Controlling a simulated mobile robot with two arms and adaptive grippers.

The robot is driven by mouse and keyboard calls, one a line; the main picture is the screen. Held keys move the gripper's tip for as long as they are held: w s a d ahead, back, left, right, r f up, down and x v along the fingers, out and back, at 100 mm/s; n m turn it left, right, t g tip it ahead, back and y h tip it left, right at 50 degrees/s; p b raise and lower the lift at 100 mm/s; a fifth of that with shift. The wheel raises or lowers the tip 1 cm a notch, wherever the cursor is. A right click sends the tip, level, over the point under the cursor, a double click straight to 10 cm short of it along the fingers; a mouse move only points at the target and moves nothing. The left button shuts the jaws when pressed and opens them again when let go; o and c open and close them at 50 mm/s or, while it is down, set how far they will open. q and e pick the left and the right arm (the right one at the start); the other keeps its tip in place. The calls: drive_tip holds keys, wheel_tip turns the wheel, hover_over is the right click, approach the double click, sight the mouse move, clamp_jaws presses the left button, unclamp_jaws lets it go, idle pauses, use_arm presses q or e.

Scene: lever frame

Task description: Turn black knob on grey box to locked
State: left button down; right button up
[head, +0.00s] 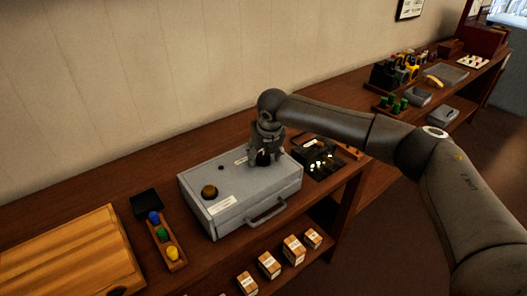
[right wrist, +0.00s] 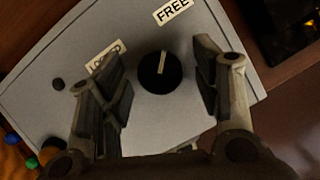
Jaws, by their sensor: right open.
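The grey box (head: 228,192) stands on the wooden bench with a handle on its front. The black knob (right wrist: 160,76) is on the box's top face. Its pale pointer line points up in the right wrist view, roughly towards the label FREE (right wrist: 173,11). A second label (right wrist: 104,57) to the left is partly hidden by a finger. My right gripper (right wrist: 162,88) is open, with one finger on each side of the knob and gaps between. In the head view, my right gripper (head: 264,157) is over the box's right part and largely hides the knob. My left gripper is not in view.
A tray with coloured knobs (head: 166,246) and a wooden board (head: 70,255) lie to the left. A black case with lights (head: 318,160) is close on the right. Small cartons (head: 293,250) stand on the lower shelf.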

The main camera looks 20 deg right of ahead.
drive_tip(key=shift+f, duration=0.15)
drive_tip(key=c, duration=1)
drive_tip(key=shift+d+f+n+y+b, duration=0.15)
drive_tip(key=shift+n+y+b, duration=0.35)
drive_tip(key=shift+n+b, duration=0.9)
drive_tip(key=n+y+b, duration=0.1)
drive_tip(key=n+b, duration=0.1)
drive_tip(key=n, duration=0.1)
drive_tip(key=shift+w+n+g, duration=0.1)
drive_tip(key=shift+n+g, duration=0.2)
drive_tip(key=n+y, duration=0.1)
drive_tip(key=n, duration=0.1)
drive_tip(key=shift+n+g+b, duration=0.3)
drive_tip(key=shift+b, duration=0.05)
drive_tip(key=n, duration=0.1)
drive_tip(key=n+y, duration=0.1)
drive_tip(key=shift+w+r+n+g, duration=0.1)
drive_tip(key=shift+r+n+g, duration=0.1)
drive_tip(key=shift+n+g, duration=0.2)
drive_tip(key=n+g, duration=0.1)
drive_tip(key=n, duration=0.2)
drive_tip(key=n+g, duration=0.1)
drive_tip(key=n, duration=0.2)
drive_tip(key=shift+w+d+y+b, duration=0.1)
drive_tip(key=shift+y+b, duration=0.2)
drive_tip(key=shift+y, duration=0.1)
